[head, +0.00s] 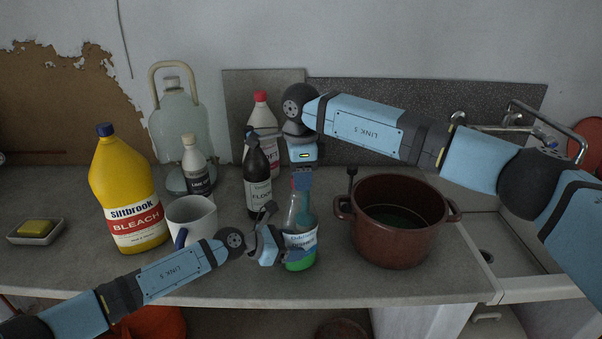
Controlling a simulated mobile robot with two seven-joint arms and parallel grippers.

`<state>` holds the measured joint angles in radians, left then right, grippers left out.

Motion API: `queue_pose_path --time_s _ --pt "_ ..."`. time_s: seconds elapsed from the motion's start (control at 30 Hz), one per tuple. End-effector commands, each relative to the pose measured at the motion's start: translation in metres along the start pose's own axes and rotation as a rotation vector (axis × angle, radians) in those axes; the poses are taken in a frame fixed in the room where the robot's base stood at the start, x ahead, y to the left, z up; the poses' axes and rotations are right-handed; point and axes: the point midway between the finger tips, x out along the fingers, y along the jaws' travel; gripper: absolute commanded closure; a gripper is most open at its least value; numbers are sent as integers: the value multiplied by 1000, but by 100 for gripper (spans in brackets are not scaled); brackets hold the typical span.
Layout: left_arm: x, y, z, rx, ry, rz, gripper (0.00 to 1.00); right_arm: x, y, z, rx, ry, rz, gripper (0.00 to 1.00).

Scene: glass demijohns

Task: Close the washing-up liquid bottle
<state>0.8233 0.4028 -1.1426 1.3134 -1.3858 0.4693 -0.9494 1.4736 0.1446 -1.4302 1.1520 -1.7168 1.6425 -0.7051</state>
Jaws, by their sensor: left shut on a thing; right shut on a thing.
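The washing-up liquid bottle (300,240) is clear with green liquid at the bottom and a pale label. It stands upright near the front edge of the worktop. My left gripper (284,240) comes in from the left and is shut on the bottle's body. My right gripper (302,182) points down from above and is shut at the top of the bottle. I cannot tell how far the cap is seated on the neck.
A brown pot (392,249) stands close to the right, before the sink (520,245). A white mug (193,221), yellow bleach bottle (127,190) and dark bottle (257,181) stand left and behind. A glass demijohn (180,130) and soap dish (36,238) are farther off.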

Motion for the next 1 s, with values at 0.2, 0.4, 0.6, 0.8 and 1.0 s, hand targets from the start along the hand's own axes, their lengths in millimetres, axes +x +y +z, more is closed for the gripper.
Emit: queue_pose_path --time_s 0.2,0.4,0.6,0.8,1.0 --pt "0 0 0 -1 0 0 100 -1 0 0 279 3 0 83" --pt "0 0 0 -1 0 0 100 -1 1 1 735 7 -1 83" --pt "0 0 0 -1 0 0 100 0 2 2 1192 11 0 83" --pt "0 0 -1 -2 1 0 100 0 2 3 1653 15 0 83" --pt "0 0 -1 -2 1 0 100 0 2 4 2113 19 0 83"
